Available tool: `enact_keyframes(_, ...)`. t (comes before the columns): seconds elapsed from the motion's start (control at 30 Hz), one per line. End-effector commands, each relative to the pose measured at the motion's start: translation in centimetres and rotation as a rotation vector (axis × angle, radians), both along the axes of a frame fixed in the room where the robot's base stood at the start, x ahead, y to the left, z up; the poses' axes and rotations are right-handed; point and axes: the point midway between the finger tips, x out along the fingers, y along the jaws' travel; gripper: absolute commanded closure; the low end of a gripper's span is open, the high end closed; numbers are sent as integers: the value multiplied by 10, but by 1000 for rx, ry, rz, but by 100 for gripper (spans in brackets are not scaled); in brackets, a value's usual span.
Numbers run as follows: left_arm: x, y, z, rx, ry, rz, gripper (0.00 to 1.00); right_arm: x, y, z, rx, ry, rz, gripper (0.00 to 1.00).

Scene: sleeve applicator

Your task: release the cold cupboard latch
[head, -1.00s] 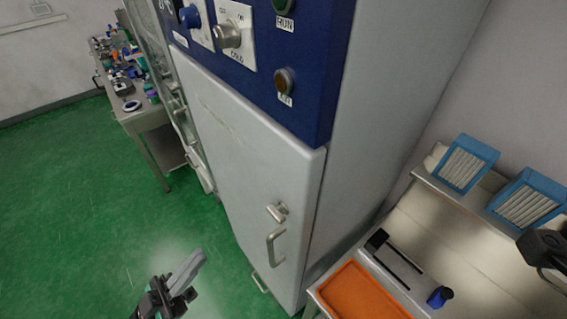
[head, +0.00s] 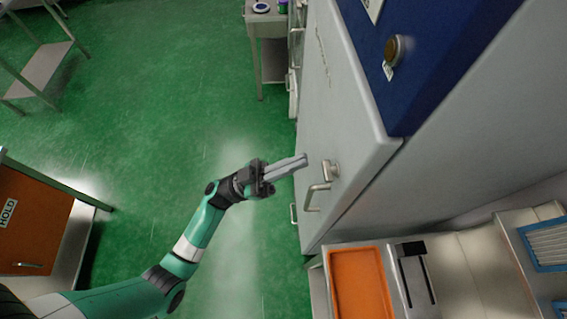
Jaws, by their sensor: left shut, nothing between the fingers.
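The cold cupboard (head: 350,110) is a tall light grey cabinet with a blue panel on top, and its door looks closed. A small metal latch (head: 330,170) sits on the door's lower part, just above a bar handle (head: 314,196). My left gripper (head: 303,160) is shut and empty, its fingers pointing right at the latch. In this view the fingertips appear just left of the latch; whether they touch it or the door, I cannot tell. My right gripper is out of view.
An orange tray (head: 360,284) and a dark slotted block (head: 413,262) are on the bench at lower right. An orange-fronted cabinet marked HOLD (head: 30,228) stands at left. A metal table (head: 40,68) is at upper left. The green floor between is clear.

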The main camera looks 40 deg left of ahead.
Motion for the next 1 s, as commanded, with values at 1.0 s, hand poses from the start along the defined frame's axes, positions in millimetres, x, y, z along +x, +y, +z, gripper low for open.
enact_keyframes(1.0, 28, -26, -8, -7, 6, 0, 100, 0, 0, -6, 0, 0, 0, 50)
